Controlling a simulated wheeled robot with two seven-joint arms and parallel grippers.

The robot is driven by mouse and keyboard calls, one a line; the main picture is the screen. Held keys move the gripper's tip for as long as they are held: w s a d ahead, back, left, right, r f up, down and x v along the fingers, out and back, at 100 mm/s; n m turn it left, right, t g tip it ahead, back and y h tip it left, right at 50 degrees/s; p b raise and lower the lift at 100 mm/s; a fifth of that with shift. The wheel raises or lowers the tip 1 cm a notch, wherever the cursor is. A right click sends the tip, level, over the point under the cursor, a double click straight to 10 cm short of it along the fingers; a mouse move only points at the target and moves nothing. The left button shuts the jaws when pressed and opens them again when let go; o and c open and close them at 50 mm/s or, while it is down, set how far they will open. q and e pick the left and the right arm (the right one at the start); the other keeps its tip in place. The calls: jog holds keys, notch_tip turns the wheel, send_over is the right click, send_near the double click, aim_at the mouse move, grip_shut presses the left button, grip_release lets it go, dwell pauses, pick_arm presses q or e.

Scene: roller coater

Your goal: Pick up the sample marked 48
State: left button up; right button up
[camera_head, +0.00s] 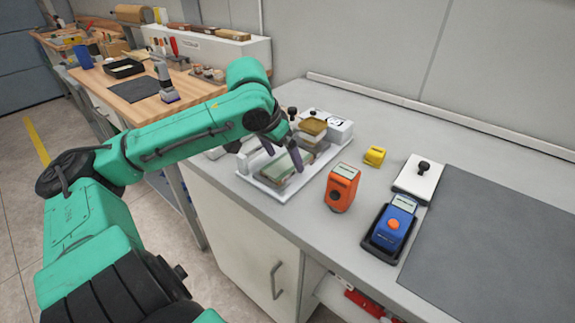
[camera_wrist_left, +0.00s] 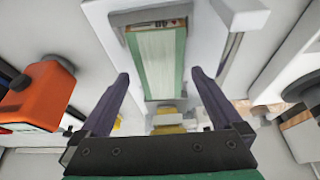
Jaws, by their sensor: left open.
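A sample panel with a green border and pale striped middle (camera_wrist_left: 160,65) lies in a white tray-like device (camera_wrist_left: 210,60) in the left wrist view. A small label strip is at its far end, but I cannot read a 48 on it. In the head view the panel (camera_head: 282,171) shows partly behind my gripper. My left gripper (camera_head: 283,160) is open above the device, its dark purple fingers apart. In the left wrist view the fingers (camera_wrist_left: 159,78) appear on either side of the panel, with nothing visibly held. My right gripper is not in view.
An orange device (camera_head: 341,187) stands right of the tray, with a small yellow block (camera_head: 374,156) behind it. A blue device (camera_head: 392,225) sits in a dark holder farther right, near a white plate with a black knob (camera_head: 417,180). A grey mat (camera_head: 490,245) covers the right counter.

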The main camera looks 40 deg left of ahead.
pick_arm(q)
jog(key=shift+x, duration=0.75)
jog(key=c, duration=1.3)
jog(key=shift+r, duration=0.1)
jog(key=shift+c, duration=0.2)
